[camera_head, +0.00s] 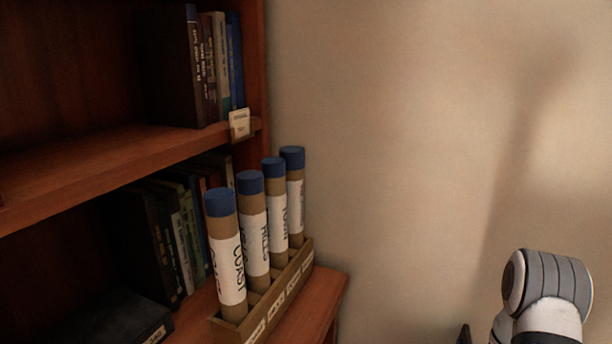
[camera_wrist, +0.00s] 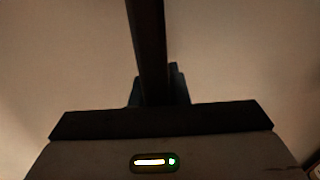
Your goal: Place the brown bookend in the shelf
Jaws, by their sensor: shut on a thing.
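In the wrist view my gripper (camera_wrist: 160,92) is shut on a dark brown, narrow upright piece, the bookend (camera_wrist: 147,40), seen edge-on. It runs up out of the top of the picture. The head view does not clearly show the bookend; a small dark tip at the bottom edge there is too cut off to identify. The reddish-brown wooden shelf (camera_head: 95,168) fills the left of the head view. Several books (camera_head: 212,65) stand upright at the right end of its upper board, and more darker books (camera_head: 175,235) stand below.
A wooden rack (camera_head: 287,293) with several blue-capped tubes (camera_head: 253,225) stands on the lower ledge, in front of the lower books. A dark book (camera_head: 115,322) lies flat at lower left. A label holder (camera_head: 239,125) is on the upper board's edge. The upper board's left is clear.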

